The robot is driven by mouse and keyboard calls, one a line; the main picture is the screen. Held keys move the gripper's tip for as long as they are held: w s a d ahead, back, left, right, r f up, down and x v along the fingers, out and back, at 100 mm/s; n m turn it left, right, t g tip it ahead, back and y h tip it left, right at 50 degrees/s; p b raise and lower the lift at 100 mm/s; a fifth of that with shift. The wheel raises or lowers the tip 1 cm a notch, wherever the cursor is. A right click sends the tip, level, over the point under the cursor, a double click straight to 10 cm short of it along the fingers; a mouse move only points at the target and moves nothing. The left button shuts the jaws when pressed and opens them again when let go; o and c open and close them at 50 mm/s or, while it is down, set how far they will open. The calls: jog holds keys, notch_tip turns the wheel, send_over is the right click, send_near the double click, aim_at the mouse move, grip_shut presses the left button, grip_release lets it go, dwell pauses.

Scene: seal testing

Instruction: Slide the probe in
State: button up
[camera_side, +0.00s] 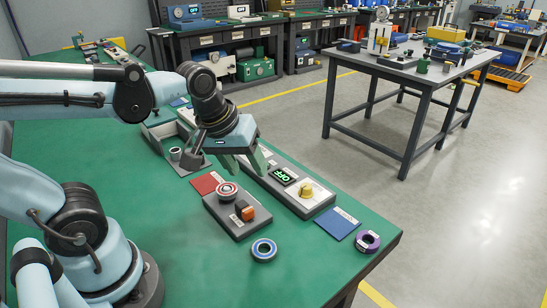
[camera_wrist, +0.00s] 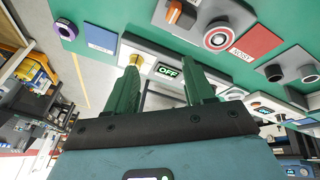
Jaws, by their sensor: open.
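My gripper (camera_side: 245,164) is open and empty, above the long grey panel. In the wrist view its two green fingers (camera_wrist: 164,78) are apart, with the panel's lit OFF display (camera_wrist: 167,71) showing between them. The display also shows in the side view (camera_side: 284,175). A brass knob-like fitting (camera_side: 306,191) stands on the panel's pale plate; it is beside the left finger in the wrist view (camera_wrist: 138,60). A grey block (camera_side: 235,228) carries a red-and-white ringed round part (camera_side: 227,191) and an orange piece (camera_side: 247,213). I cannot tell which part is the probe.
A red card (camera_side: 206,183) and a blue card (camera_side: 337,223) lie on the green table. A blue ring (camera_side: 264,250) and a purple ring (camera_side: 367,242) lie near the front edge. A grey tray (camera_side: 190,168) stands behind the red card. The green surface left of the block is clear.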

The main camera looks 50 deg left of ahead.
aim_at(248, 209)
jog(key=shift+a+f+n+g, duration=0.1)
jog(key=shift+f+n+g, duration=0.65)
jog(key=shift+f+n, duration=1.15)
jog(key=shift+d+f+n+g, duration=0.1)
jog(key=shift+f+n+g, duration=0.6)
jog(key=shift+f+n, duration=1.2)
jog(key=shift+a+f+n+g, duration=0.1)
jog(key=shift+f+n+g, duration=0.65)
jog(key=shift+f+n, duration=1.1)
grip_shut()
